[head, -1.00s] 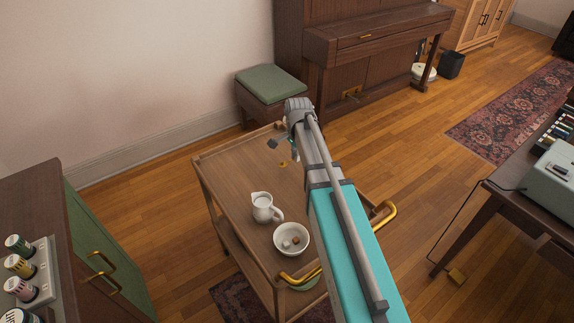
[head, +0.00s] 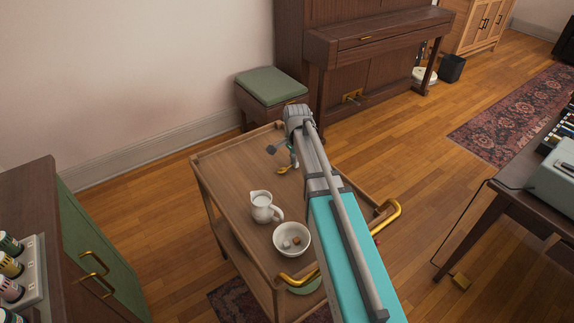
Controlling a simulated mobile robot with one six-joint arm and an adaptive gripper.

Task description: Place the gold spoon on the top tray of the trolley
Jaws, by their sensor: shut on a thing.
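The wooden trolley has a top tray (head: 226,172) with a raised rim, in the middle of the head view. My arm reaches over its right side. My gripper (head: 283,157) is over the far part of the tray, partly hidden by my own wrist. It is shut on the gold spoon (head: 283,170), whose bowl end shows just below the fingers. Most of the spoon's handle is hidden. The spoon is over the tray, but I cannot tell whether it touches the surface.
A white jug (head: 262,206) and a white bowl (head: 292,240) with small cubes stand on the tray's near half. The tray's left side is clear. A green-topped stool (head: 271,86) and a piano (head: 375,45) are behind. A green cabinet (head: 98,245) is at left.

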